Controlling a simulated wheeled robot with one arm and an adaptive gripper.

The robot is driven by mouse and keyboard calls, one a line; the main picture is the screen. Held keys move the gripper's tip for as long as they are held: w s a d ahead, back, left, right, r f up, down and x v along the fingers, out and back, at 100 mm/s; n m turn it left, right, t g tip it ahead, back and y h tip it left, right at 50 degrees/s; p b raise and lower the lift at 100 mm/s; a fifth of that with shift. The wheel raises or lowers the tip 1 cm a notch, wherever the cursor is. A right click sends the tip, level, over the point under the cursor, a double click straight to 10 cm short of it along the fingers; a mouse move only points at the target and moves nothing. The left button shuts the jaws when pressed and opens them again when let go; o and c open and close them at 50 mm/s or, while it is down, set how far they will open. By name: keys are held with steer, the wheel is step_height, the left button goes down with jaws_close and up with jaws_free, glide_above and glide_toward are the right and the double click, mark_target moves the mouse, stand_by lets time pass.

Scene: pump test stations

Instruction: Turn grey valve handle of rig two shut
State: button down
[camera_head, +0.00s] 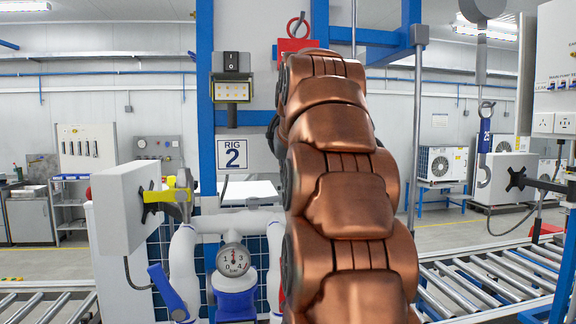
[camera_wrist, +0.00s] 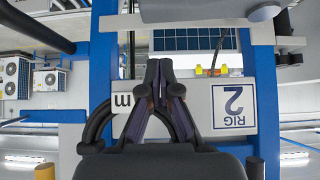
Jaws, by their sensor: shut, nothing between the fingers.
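The rig two sign (camera_head: 232,154) hangs on a panel between blue posts in the head view. Below it are white pipes (camera_head: 183,265), a round dial gauge (camera_head: 233,260) and a blue lever handle (camera_head: 167,292). I cannot make out a grey valve handle for certain; my copper arm hides the right part of the rig. My gripper (camera_wrist: 158,78) shows in the wrist view, fingers together and empty, beside the sign (camera_wrist: 234,105), which appears turned over. A grey bar with a dark rounded end (camera_wrist: 263,11) lies at the top there. My gripper is hidden in the head view.
A grey box (camera_head: 125,210) with a yellow fitting (camera_head: 168,195) stands left of the pipes. Roller conveyors (camera_head: 490,280) run on both sides.

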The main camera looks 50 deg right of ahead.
mark_target(271, 200)
steer(key=shift+s+a+f+p, duration=0.25)
steer(key=shift+s+f+p, duration=0.1)
steer(key=shift+f+p, duration=0.15)
steer(key=shift+s+a+f+p, duration=0.3)
steer(key=shift+f+p, duration=0.1)
steer(key=shift+p, duration=0.1)
steer(key=shift+s+a+f, duration=0.2)
steer(key=shift+s+f, duration=0.05)
steer(key=shift+s, duration=0.1)
steer(key=shift+s+a+f, duration=0.1)
steer(key=shift+s, duration=0.05)
